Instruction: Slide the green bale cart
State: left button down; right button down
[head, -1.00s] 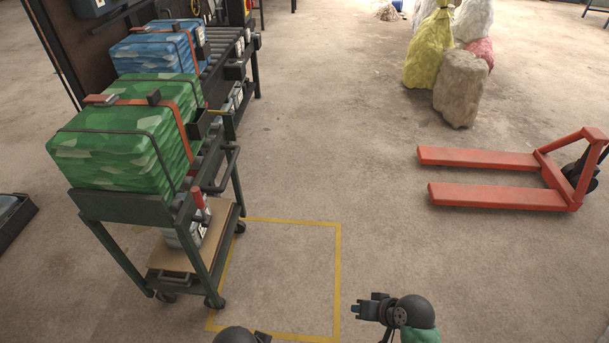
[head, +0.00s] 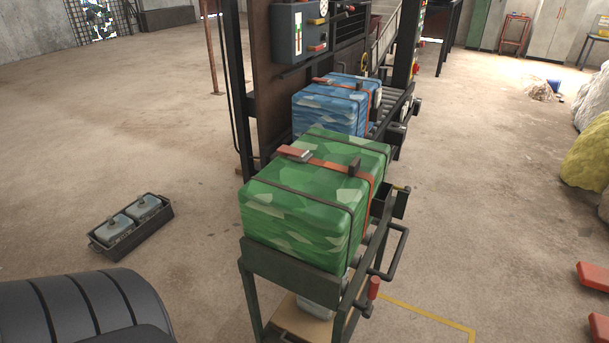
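The green bale (head: 300,215) is strapped with an orange strap and dark bands. It sits on top of the dark green cart (head: 285,263). The cart has a black side handle (head: 397,250) and a red grip (head: 373,288) on its right side. Its lower shelf (head: 303,318) is partly cut off at the bottom edge, and its wheels are out of view. Neither of my grippers shows in the head view now.
A blue bale (head: 335,108) lies on a roller conveyor behind the cart. A control box (head: 302,32) is on the machine. A black tray (head: 130,228) is on the floor at left. Yellow floor tape (head: 428,312) shows at right. Open floor lies left and right.

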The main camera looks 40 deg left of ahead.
aim_at(322, 287)
jog(key=j+z, duration=0.1)
jog(key=j, duration=0.45)
jog(key=j+z, duration=0.1)
jog(key=j, duration=0.45)
jog(key=j+z, duration=0.15)
jog(key=j, duration=0.4)
jog(key=k+j+z, duration=0.1)
jog(key=j, duration=0.45)
jog(key=k+j+z, duration=0.1)
jog(key=j, duration=0.45)
jog(key=k+j+z, duration=0.1)
jog(key=j, duration=0.45)
jog(key=k+j+z, duration=0.15)
jog(key=j, duration=0.4)
